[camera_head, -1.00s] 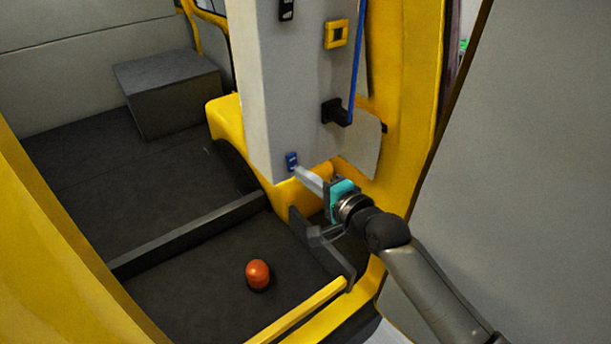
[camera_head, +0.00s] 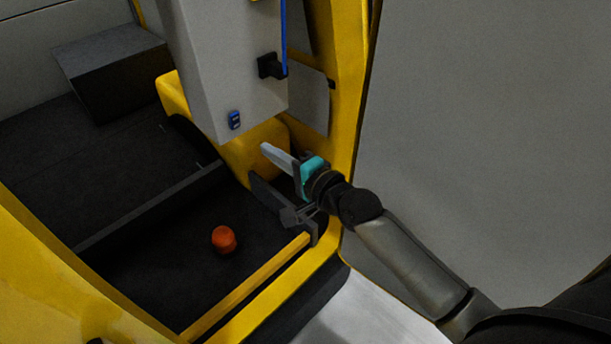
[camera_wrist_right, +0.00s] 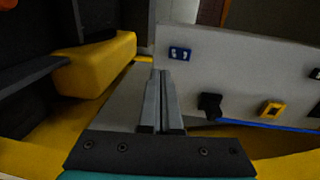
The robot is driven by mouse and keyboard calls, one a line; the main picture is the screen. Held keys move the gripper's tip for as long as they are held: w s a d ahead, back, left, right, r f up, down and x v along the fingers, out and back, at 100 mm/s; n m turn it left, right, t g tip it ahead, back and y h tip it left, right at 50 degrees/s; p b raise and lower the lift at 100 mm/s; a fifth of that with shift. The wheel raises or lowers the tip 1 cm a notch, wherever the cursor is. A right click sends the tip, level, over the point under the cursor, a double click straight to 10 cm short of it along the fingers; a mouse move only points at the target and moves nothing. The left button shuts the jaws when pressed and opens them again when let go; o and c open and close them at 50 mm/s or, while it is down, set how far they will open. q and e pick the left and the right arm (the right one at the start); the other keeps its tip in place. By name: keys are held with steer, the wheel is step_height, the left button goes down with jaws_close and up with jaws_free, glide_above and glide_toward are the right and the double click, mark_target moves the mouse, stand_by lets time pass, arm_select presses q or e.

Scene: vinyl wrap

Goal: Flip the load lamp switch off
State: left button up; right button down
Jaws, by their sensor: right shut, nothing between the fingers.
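The load lamp switch is most likely the small blue switch (camera_head: 234,120) low on the grey panel (camera_head: 212,70) in the head view. It also shows in the right wrist view (camera_wrist_right: 180,54), with two pale marks on its face. My right gripper (camera_head: 268,150) is shut and empty. Its fingertips are below and to the right of the blue switch, apart from it. In the right wrist view the shut fingers (camera_wrist_right: 161,76) point just below and left of the switch. I cannot tell the switch's position. My left gripper is not in view.
A black fitting (camera_head: 270,66) with a blue cable stands out from the panel; a yellow-framed part (camera_wrist_right: 272,108) is near it. An orange-red lamp (camera_head: 223,239) stands on the dark floor. Yellow bodywork (camera_head: 348,100) borders the opening, with a grey wall at right.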

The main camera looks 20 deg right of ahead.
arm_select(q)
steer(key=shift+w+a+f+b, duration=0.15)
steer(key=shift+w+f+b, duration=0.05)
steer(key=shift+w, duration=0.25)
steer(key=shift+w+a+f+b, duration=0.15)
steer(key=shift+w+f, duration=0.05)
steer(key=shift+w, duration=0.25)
arm_select(e)
steer(key=s+d+f, duration=0.1)
steer(key=s+d, duration=0.1)
steer(key=s, duration=0.4)
steer(key=shift+f, duration=0.15)
